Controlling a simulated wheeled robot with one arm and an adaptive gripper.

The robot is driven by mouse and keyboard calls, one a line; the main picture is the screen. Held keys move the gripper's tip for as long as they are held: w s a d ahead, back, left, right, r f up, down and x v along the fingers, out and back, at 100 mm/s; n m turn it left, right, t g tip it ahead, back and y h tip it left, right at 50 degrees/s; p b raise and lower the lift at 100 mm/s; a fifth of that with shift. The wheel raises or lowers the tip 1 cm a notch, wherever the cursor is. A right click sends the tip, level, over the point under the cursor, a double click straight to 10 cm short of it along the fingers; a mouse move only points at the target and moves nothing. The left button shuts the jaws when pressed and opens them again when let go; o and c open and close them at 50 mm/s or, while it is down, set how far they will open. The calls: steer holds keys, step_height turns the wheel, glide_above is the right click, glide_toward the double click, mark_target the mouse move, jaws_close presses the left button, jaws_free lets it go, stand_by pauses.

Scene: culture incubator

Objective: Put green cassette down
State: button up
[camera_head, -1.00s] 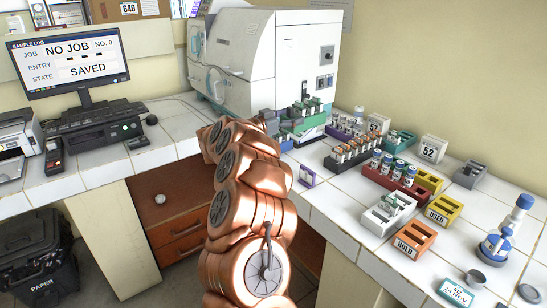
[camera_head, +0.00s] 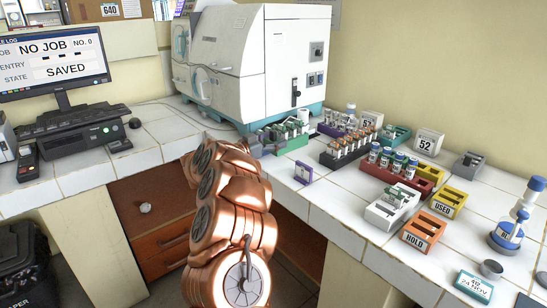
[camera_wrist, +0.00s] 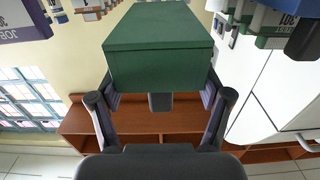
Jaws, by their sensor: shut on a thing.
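The green cassette (camera_wrist: 160,50) fills the upper middle of the wrist view as a plain dark green block. My gripper (camera_wrist: 160,98) is shut on it, with one finger at each side. In the head view the green cassette (camera_head: 290,144) shows behind my copper arm, in front of the white machine, with several small vials standing in its top. My gripper (camera_head: 266,146) shows there as a grey shape at its left, partly hidden by my arm. I cannot tell whether the cassette's underside touches the counter.
A purple tag (camera_head: 303,173) stands close by. A dark rack of vials (camera_head: 345,160), a dark red rack (camera_head: 400,178), a white rack (camera_head: 382,219), an orange HOLD tray (camera_head: 424,232) and a yellow USED tray (camera_head: 448,204) stand to the right. The white machine (camera_head: 230,70) is behind.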

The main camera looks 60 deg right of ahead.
mark_target(274, 154)
steer(key=shift+f, duration=2.9)
steer(key=o, duration=1.2)
steer(key=shift+f, duration=0.1)
steer(key=shift+w+a, duration=0.1)
steer(key=shift+a, duration=0.2)
steer(key=v, duration=1.1)
steer(key=shift+a+b, duration=0.2)
steer(key=shift+b, duration=0.15)
steer(key=shift+w, duration=0.1)
